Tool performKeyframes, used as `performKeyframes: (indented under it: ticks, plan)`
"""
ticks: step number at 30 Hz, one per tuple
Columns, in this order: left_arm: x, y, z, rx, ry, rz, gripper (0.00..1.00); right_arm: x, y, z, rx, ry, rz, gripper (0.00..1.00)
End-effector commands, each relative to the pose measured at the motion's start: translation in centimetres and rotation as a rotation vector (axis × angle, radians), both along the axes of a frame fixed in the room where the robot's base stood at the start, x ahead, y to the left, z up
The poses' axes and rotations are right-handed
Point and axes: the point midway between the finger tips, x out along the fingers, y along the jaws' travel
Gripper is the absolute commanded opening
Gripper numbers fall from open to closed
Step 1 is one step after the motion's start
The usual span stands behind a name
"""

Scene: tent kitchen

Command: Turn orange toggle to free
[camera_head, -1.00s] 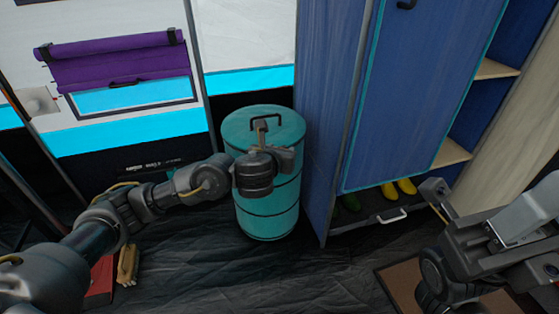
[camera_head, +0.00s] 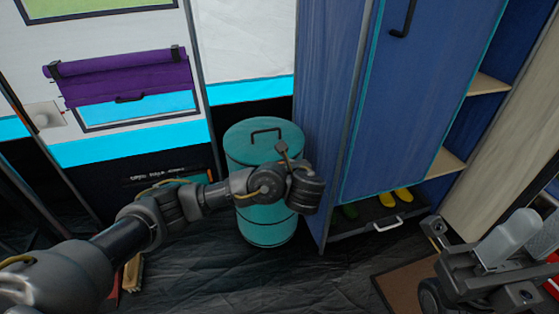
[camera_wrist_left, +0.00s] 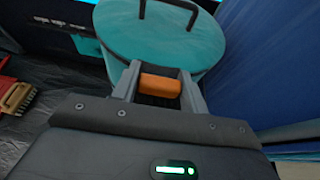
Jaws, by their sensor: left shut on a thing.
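An orange block-like toggle (camera_wrist_left: 160,85) sits between the two grey fingers of my left gripper (camera_wrist_left: 161,88) in the left wrist view. The fingers are shut on it. In the head view my left gripper (camera_head: 303,188) is in front of the right edge of the teal barrel; its fingertips and the toggle cannot be made out there. My right gripper (camera_head: 437,230) is at the lower right, apart from the barrel, and its jaws are not clear.
The teal barrel (camera_head: 262,221) with a black lid handle stands on dark ground sheeting. A blue cabinet (camera_head: 405,105) is close on its right, with yellow boots (camera_head: 395,197) below. A purple roll-up blind (camera_head: 125,80) hangs on the left wall. A brush (camera_wrist_left: 17,98) lies at left.

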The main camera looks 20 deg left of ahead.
Motion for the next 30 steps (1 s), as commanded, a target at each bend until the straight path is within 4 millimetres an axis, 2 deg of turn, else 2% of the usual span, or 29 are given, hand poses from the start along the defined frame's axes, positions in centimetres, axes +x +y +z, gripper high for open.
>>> performKeyframes:
  ticks: [12,13,18,30]
  plan:
    - [-0.01,0.02,-0.12,-0.001,0.002,0.006,0.21,0.02,-0.09,-0.11,0.001,0.004,-0.003,0.36]
    - [-0.01,0.02,-0.12,-0.001,0.002,0.006,0.46,0.02,-0.08,-0.11,0.001,0.004,-0.003,0.36]
    - [0.0,0.02,-0.1,0.0,0.001,0.006,0.65,0.01,-0.08,-0.11,0.001,0.004,-0.003,0.36]
    - [-0.29,-0.23,0.5,0.0,0.001,0.005,0.65,0.22,-0.23,0.05,-0.001,0.029,-0.008,0.36]
